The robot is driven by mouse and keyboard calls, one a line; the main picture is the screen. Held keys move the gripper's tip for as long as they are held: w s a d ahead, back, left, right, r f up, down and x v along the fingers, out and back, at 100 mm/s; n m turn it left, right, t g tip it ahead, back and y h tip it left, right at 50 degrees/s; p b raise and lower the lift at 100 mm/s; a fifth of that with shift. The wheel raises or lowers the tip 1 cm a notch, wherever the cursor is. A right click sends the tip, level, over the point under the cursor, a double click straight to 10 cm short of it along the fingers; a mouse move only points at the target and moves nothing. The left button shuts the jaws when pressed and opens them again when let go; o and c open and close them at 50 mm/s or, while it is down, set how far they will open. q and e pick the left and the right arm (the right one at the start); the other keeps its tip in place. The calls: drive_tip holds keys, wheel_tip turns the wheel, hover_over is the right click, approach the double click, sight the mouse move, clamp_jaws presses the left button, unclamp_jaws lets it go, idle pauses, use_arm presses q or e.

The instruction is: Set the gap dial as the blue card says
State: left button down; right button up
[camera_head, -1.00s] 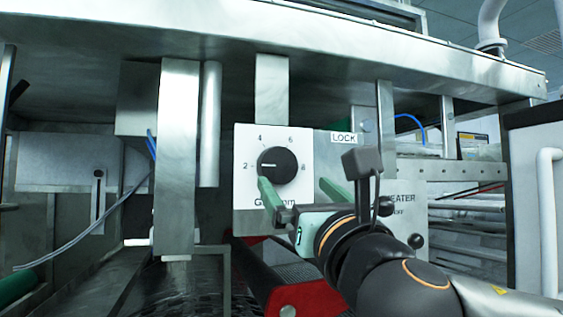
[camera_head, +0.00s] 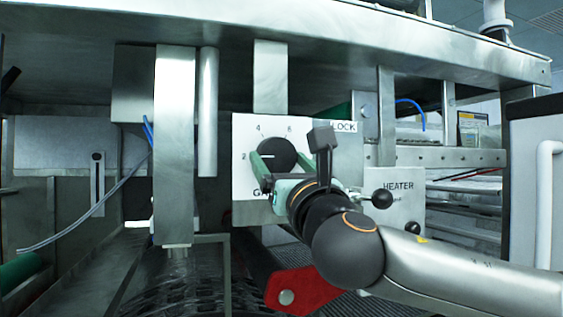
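The lower label is mostly hidden behind the gripper. The blue card is not in view. My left gripper is not in view.
A LOCK label (camera_head: 343,127) is right of the dial. A HEATER plate (camera_head: 398,187) with black ball-ended levers is further right. A metal post (camera_head: 175,140) stands left of the dial. A red bracket (camera_head: 305,289) and the drum (camera_head: 180,285) lie below.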

drive_tip(key=c, duration=0.8)
drive_tip(key=shift+c, duration=0.2)
drive_tip(key=shift+m+h, duration=0.4)
drive_tip(key=shift+m, duration=0.1)
drive_tip(key=m+h+b, duration=0.1)
drive_tip(key=m, duration=0.1)
drive_tip(key=shift+a+f+m+b, duration=0.1)
drive_tip(key=shift+a+m+b, duration=0.05)
drive_tip(key=shift+m+b, duration=0.2)
drive_tip(key=m+h, duration=0.2)
drive_tip(key=m, duration=0.2)
drive_tip(key=shift+a+b, duration=0.1)
drive_tip(key=shift+b, duration=0.25)
drive_tip(key=m+h, duration=0.1)
drive_tip(key=m, duration=0.1)
drive_tip(key=m+h, duration=0.1)
drive_tip(key=m, duration=0.1)
drive_tip(key=shift+s+a+r+m, duration=0.1)
drive_tip(key=shift+r+m, duration=0.1)
drive_tip(key=shift+m, duration=0.15)
drive_tip(key=shift+r+m+g+h, duration=0.15)
drive_tip(key=shift+m+g+h, duration=0.35)
drive_tip(key=shift+m+h, duration=0.9)
drive_tip(key=shift+m+y, duration=0.4)
drive_tip(key=shift+m, duration=0.2)
